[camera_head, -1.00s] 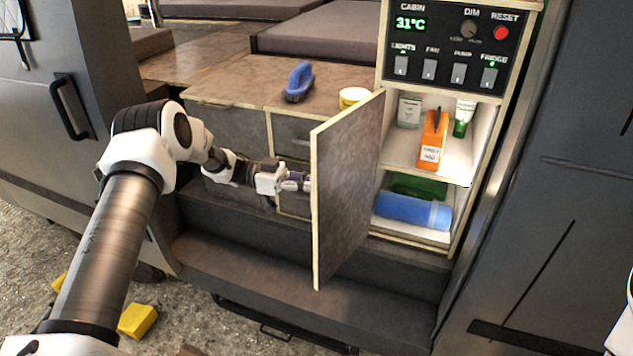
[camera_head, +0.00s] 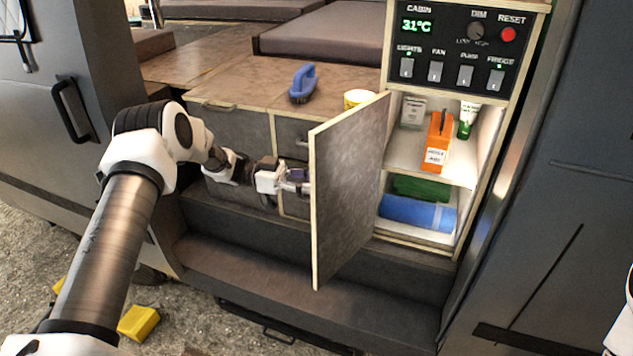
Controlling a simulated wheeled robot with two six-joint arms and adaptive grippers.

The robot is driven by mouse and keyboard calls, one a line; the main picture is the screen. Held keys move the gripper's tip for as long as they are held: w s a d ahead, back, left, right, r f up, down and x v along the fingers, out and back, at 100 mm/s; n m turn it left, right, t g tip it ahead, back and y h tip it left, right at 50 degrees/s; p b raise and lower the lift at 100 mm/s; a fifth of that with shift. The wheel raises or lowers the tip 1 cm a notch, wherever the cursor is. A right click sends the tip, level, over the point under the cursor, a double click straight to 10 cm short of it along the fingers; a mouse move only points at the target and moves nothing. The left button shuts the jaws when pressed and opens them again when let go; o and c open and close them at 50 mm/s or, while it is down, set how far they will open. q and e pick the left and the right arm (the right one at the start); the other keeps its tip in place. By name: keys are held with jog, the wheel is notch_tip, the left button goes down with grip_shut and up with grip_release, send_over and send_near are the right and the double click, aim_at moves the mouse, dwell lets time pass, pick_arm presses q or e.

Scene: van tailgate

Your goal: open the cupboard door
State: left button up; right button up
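The cupboard door (camera_head: 347,190) stands swung wide open, hinged on the left side of the cupboard (camera_head: 440,170), its edge toward me. My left gripper (camera_head: 297,180) is at the left of the door, near its far face. Its fingertips are partly hidden by the door, so I cannot tell whether it is open or shut. Inside the cupboard, the upper shelf holds an orange container (camera_head: 437,142), a white-green tube (camera_head: 468,119) and a pale box (camera_head: 412,112). The lower part holds a blue roll (camera_head: 417,212) and a green item (camera_head: 420,187). My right gripper is not in view.
A control panel (camera_head: 462,50) with switches sits above the cupboard. A blue brush (camera_head: 302,83) and a yellow tub (camera_head: 357,98) are on the countertop (camera_head: 250,82). A step (camera_head: 290,270) runs below. Yellow blocks (camera_head: 138,322) lie on the gravel.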

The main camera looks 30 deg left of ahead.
pick_arm(q)
jog(key=s+a, duration=0.2)
jog(key=a, duration=0.9)
jog(key=shift+s+a, duration=0.25)
jog(key=shift+a, duration=0.05)
jog(key=shift+r, duration=0.1)
